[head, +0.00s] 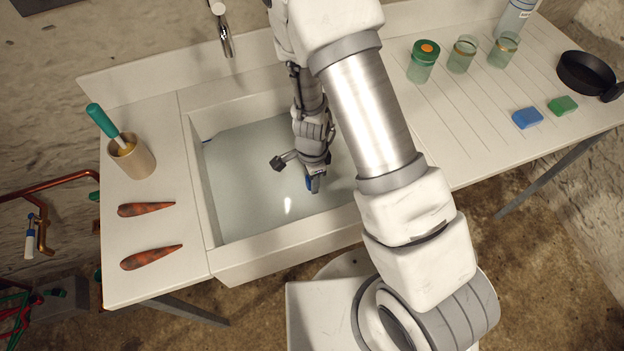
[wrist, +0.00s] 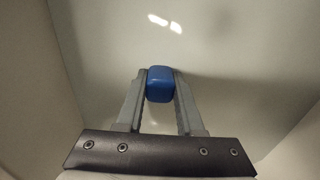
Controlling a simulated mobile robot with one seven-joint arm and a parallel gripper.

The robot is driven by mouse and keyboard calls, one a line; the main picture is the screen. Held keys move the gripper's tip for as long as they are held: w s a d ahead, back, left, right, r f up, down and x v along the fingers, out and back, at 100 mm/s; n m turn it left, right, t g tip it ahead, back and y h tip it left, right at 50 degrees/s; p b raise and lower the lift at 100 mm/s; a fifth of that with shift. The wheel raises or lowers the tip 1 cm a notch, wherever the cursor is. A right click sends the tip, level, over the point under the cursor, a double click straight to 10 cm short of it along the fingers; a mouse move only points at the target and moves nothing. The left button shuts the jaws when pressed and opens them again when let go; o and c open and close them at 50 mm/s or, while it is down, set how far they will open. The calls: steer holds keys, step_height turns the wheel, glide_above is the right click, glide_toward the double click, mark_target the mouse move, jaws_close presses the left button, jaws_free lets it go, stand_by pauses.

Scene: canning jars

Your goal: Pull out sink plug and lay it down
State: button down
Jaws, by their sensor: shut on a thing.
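The sink basin (head: 240,240) is white, with a greyish, water-like surface inside that carries a bright reflection. My gripper (head: 313,185) points down into the basin, right of its middle. Its two fingers (wrist: 160,88) are shut on a small blue block-like piece, which I take to be the sink plug (wrist: 160,78). Its rounded blue end shows between the fingertips in the wrist view, and a little blue shows at the fingers in the head view. The drain is not visible, and I cannot tell whether the plug is seated or lifted.
The left counter holds a cup (head: 132,160) with a green-handled tool and two rusty-orange, tapered pieces (head: 152,256). The right drainboard has green jars (head: 422,66), a blue sponge (head: 527,118), a green sponge (head: 563,106) and a black pan (head: 584,72). A faucet (head: 225,38) stands behind the basin.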

steer(key=shift+r+p, duration=0.9)
steer(key=shift+r, duration=0.3)
